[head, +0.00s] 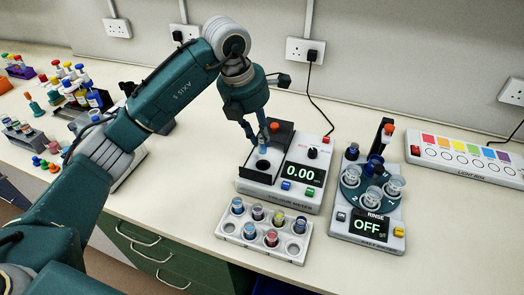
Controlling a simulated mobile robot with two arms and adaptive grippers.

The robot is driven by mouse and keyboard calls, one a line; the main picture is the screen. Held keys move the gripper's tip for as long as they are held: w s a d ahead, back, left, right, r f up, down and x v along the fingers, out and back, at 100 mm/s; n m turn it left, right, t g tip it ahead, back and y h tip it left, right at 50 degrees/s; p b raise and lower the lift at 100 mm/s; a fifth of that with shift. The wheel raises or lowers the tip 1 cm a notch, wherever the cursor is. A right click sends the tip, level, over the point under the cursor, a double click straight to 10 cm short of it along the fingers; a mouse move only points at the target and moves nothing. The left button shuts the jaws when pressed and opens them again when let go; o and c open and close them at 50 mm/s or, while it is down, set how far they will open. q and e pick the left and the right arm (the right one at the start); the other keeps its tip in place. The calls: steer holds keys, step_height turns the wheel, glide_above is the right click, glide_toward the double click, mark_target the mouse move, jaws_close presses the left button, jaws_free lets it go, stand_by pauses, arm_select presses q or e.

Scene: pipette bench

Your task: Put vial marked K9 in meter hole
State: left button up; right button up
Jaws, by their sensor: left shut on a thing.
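My left gripper (256,133) comes in from the left and is shut on a slim vial (262,146) with a bluish look. It holds the vial roughly upright over the meter (262,178), by the dark round hole (263,165) in its top. I cannot tell whether the vial's lower end is in the hole or just above it. The marking on the vial is too small to read, so K9 cannot be confirmed. The meter display reads 0.00. My right gripper is not in view.
A light panel (462,160) lies at the far right. Bottles and racks crowd the left.

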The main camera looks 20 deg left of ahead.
mark_target(261, 152)
arm_select(q)
step_height(261, 152, down, 3)
steer(key=shift+r, duration=0.15)
steer(key=shift+f+p, duration=0.35)
steer(key=shift+f, duration=0.25)
step_height(261, 152, down, 3)
steer(key=shift+s+f+p, duration=0.1)
steer(key=shift+p, duration=0.35)
steer(key=shift+f, duration=0.1)
steer(key=shift+f+b, duration=0.3)
steer(key=shift+b, duration=0.1)
steer(key=o, duration=0.9)
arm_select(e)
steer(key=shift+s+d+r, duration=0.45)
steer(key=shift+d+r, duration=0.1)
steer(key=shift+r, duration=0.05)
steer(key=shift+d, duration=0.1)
